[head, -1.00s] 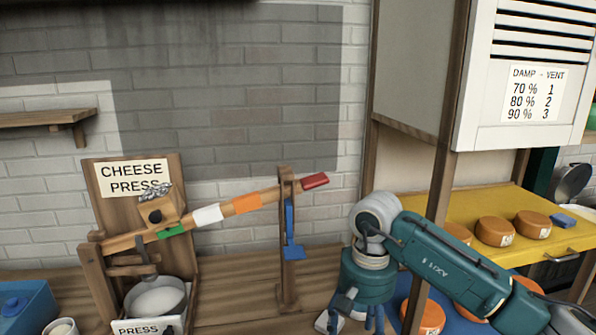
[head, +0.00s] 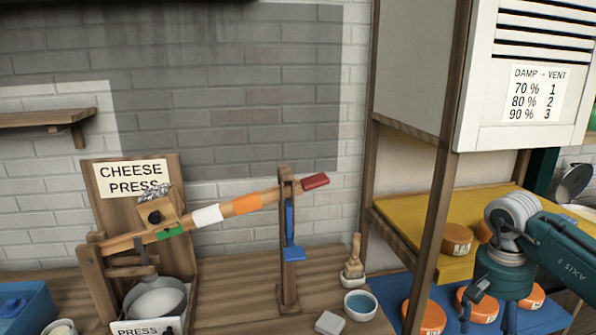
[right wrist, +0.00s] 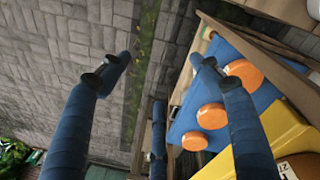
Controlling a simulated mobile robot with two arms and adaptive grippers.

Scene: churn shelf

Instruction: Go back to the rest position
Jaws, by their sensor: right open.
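My right gripper (head: 489,312) hangs from the teal arm at the lower right of the head view, in front of the shelves. In the right wrist view its blue fingers (right wrist: 155,75) are spread apart with nothing between them. Behind them are the blue lower shelf (right wrist: 185,122) with orange cheese wheels (right wrist: 211,116) and the yellow shelf (right wrist: 285,115). My left gripper is in neither view.
The cheese press lever (head: 240,206) slopes up to the right through its post. A brush (head: 355,258), a bowl of blue liquid (head: 360,305) and a grey block (head: 329,323) stand on the wooden counter (head: 235,285). A shelf post (head: 437,215) rises left of my right arm.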

